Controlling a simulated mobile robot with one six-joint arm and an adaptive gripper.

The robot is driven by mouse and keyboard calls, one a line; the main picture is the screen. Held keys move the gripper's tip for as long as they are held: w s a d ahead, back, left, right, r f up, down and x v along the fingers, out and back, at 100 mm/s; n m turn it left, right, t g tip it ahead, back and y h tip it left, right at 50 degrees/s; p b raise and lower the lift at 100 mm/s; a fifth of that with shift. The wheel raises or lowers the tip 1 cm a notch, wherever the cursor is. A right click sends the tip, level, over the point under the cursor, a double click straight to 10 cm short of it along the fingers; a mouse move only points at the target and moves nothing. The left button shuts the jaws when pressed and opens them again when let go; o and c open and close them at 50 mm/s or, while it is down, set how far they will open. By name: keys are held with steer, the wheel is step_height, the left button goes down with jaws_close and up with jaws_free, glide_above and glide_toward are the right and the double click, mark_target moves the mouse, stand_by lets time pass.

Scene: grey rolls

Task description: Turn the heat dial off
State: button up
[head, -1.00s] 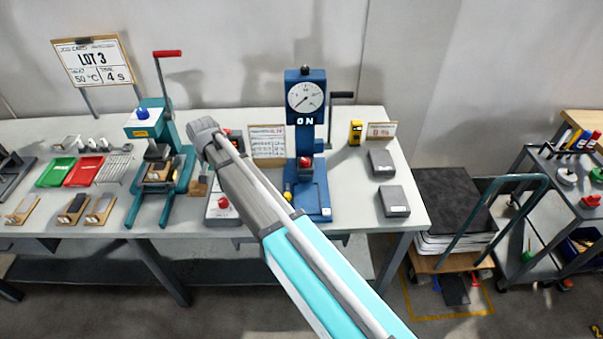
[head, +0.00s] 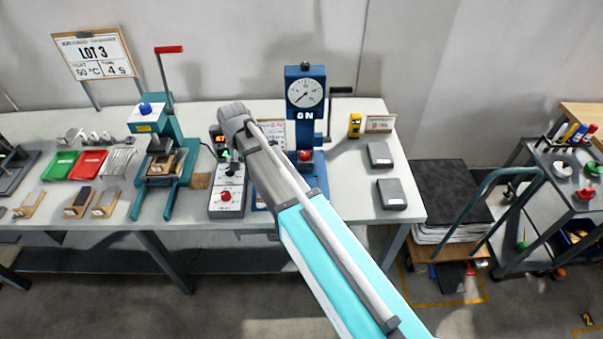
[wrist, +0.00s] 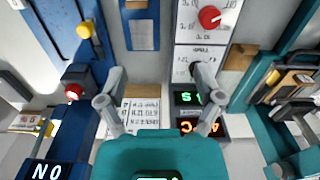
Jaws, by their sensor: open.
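A red dial (wrist: 209,17) sits on a white panel with printed scale marks in the wrist view. It also shows at the front of the control box (head: 212,208) as a red knob (head: 225,196) in the head view. I take it as the heat dial; its label is too small to read. My gripper (wrist: 157,75) is open and empty, with its fingers spread apart. The red dial lies beyond the right finger, apart from it. A green display (wrist: 186,98) and an orange display (wrist: 202,127) show by that finger. In the head view my arm's end hides the fingertips.
A teal press (head: 172,195) with a blue knob (head: 145,108) stands left of the control box. A blue press (head: 318,190) with a gauge and a lit ON display stands to the right. Grey boxes (head: 391,194) stand farther right.

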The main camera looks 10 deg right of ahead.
steer(key=s+d, duration=0.3)
steer(key=d, duration=0.5)
steer(key=s+d+r+p, duration=0.1)
steer(key=s+d, duration=0.2)
steer(key=d, duration=0.6)
steer(key=shift+s+d, duration=0.2)
steer(key=shift+s, duration=0.15)
steer(key=s+d, duration=0.7)
steer(key=d, duration=0.2)
steer(key=shift+s+d, duration=0.2)
steer(key=shift+d, duration=0.2)
stand_by(0.6)
